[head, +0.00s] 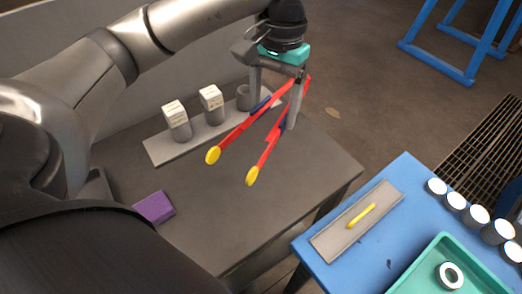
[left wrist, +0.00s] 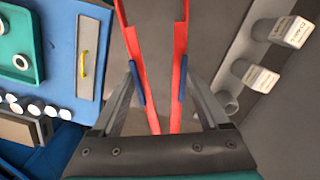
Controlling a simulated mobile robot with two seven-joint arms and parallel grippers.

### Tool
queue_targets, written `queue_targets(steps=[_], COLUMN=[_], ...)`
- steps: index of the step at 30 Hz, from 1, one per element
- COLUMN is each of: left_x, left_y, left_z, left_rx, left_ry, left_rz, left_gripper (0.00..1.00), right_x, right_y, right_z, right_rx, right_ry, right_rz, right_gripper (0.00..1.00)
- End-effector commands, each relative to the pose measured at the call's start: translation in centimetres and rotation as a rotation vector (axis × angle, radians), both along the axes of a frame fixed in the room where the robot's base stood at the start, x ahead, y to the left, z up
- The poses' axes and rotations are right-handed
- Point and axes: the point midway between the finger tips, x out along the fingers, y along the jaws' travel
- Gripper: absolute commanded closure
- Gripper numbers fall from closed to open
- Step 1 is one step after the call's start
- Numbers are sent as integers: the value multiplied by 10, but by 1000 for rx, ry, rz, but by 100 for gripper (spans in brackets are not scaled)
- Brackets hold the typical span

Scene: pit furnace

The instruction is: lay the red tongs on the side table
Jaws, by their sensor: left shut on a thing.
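The red tongs (head: 268,143) have two long arms with yellow round tips and blue grip pads. My left gripper (head: 273,115) is shut on them and holds them above the grey table (head: 265,215), with the tips pointing towards the bottom left of the head view. In the left wrist view the tongs (left wrist: 181,50) run between the fingers of my left gripper (left wrist: 160,95), spread apart, their tips out of frame. A blue table (head: 305,250) stands to the right; I cannot tell which table is the side table. My right gripper is not in view.

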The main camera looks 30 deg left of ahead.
Motion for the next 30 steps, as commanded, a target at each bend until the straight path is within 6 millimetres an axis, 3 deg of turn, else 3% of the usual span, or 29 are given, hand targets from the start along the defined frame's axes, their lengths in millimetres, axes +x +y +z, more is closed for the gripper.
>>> queue_targets(steps=[3,12,30], left_x=[-2,-1,0], left_y=[0,0,0], left_z=[-37,-111,-174], left_rx=[0,-1,0], left_ry=[6,3,0], left_rz=[0,1,0], left_gripper=[35,35,35], right_x=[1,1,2], right_y=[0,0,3], right_z=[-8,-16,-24], right_rx=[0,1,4], right_ry=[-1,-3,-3], right_rz=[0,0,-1], right_gripper=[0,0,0])
